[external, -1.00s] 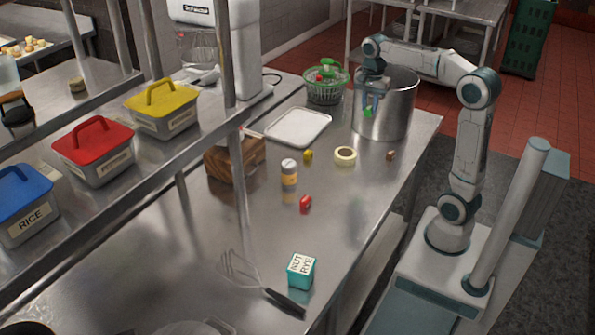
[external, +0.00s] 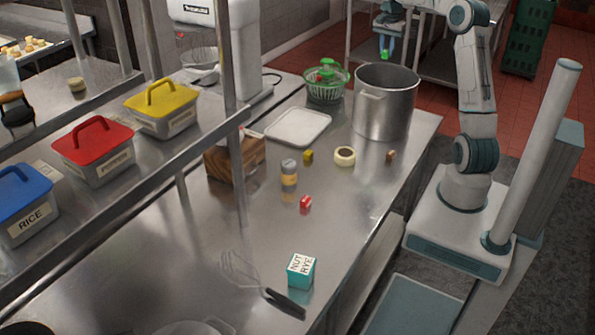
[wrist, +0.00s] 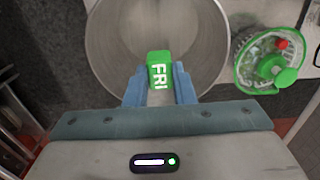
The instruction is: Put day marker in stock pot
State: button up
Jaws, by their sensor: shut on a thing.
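The day marker is a small green block (wrist: 159,71) with white "FRI" lettering. My gripper (wrist: 160,84) is shut on it, with a blue finger on each side. In the external view the green marker (external: 384,54) shows at the fingertips, above the level of the pot's rim. The stock pot (external: 384,108) is a tall steel pot, upright at the counter's far right end. In the wrist view the open pot (wrist: 105,38) lies below and beyond the marker, which overlaps the near part of its opening. The pot's inside looks empty there.
A green-lidded salad spinner (external: 325,85) stands left of the pot, and a white tray (external: 298,126) lies in front of it. A tape roll (external: 345,156), a jar (external: 289,172), small blocks, a teal box (external: 300,270) and a whisk (external: 270,293) are spread along the counter.

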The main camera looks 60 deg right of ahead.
notch_tip(320, 180, down, 10)
jog(key=d+b, duration=0.2)
jog(key=b, duration=0.2)
jog(key=shift+s+d+b, duration=0.3)
jog(key=shift+d+b, duration=0.05)
jog(key=shift+d, duration=0.05)
dwell(0.4)
jog(key=o, duration=1)
jog(key=shift+o, duration=0.2)
notch_tip(320, 180, up, 7)
jog(key=p, duration=0.5)
jog(key=shift+p, duration=0.3)
